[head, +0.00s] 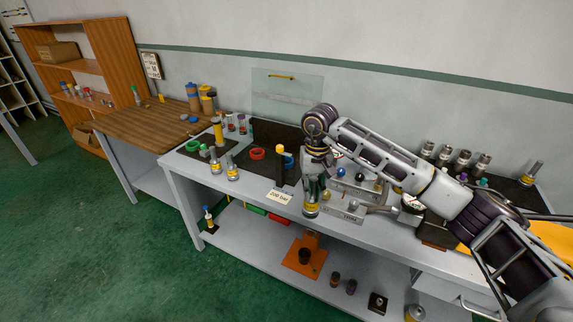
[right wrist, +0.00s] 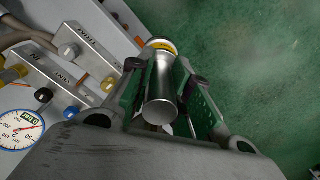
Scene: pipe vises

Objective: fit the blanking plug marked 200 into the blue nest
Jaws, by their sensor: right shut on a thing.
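My right gripper (head: 313,188) is shut on a silver plug (head: 311,209) with a yellow band, above the front edge of the grey bench. In the right wrist view the plug (right wrist: 160,100) sits lengthwise between the two green-padded fingers, its bare round end toward the camera. Its yellow-banded end is farther away, and no number on it can be read. A red ring (head: 257,153) lies farther right. My left gripper is out of view.
Two silver plugs with yellow bands (head: 232,171) stand near the green ring. A gauge panel (head: 345,208) is close to my right arm. Several fittings (head: 463,160) stand behind.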

